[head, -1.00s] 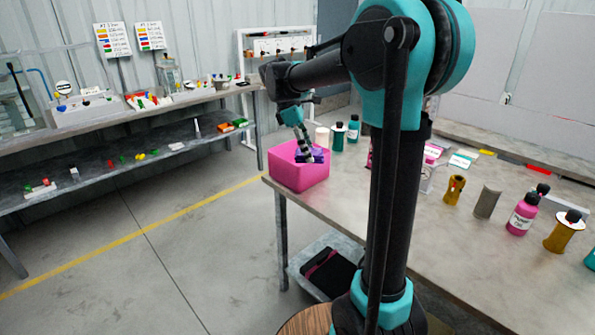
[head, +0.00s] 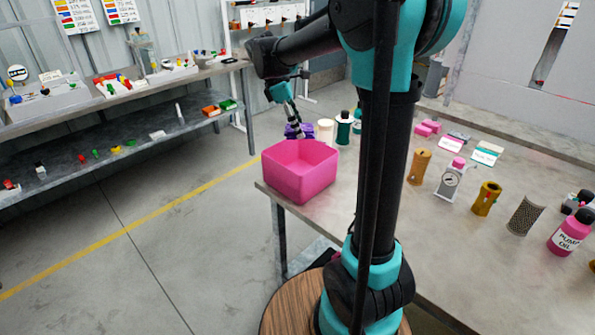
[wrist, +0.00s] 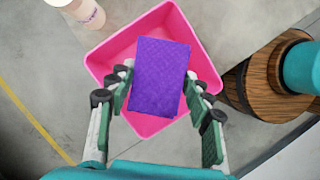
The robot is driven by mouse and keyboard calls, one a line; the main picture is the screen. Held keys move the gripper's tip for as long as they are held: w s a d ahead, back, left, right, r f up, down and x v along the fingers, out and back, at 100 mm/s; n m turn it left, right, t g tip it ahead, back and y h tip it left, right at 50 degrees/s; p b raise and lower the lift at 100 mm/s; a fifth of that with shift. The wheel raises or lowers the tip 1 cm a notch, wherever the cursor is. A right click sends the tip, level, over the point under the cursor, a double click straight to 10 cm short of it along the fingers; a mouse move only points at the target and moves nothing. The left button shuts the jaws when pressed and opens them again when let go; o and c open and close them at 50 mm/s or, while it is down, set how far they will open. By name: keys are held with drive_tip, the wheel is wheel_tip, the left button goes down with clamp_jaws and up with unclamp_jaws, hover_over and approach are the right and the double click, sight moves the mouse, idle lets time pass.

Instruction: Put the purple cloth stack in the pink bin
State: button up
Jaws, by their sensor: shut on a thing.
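The purple cloth stack (wrist: 160,78) is between the fingers of my gripper (wrist: 159,85), which is shut on it. In the wrist view it overlaps the open pink bin (wrist: 118,48), whose inside shows around it. In the head view the purple cloth stack (head: 306,131) and my gripper (head: 298,124) appear just beyond the far rim of the pink bin (head: 302,186). The bin stands at the near left corner of the table, and its visible inside is empty. The exact gap between cloth and bin is hard to tell.
A cream cylinder (head: 325,132) and a teal bottle (head: 343,130) stand close behind the bin. Pump parts and a pink oil bottle (head: 569,236) line the table (head: 450,255) to the right. A shelf with small parts (head: 100,165) is at the left, across open floor.

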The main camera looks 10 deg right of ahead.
wheel_tip(320, 180, down, 18)
drive_tip(key=shift+r, duration=0.25)
drive_tip(key=shift+f, duration=0.15)
drive_tip(key=o, duration=1.1)
drive_tip(key=v, duration=1.2)
drive_tip(key=shift+s, duration=0.1)
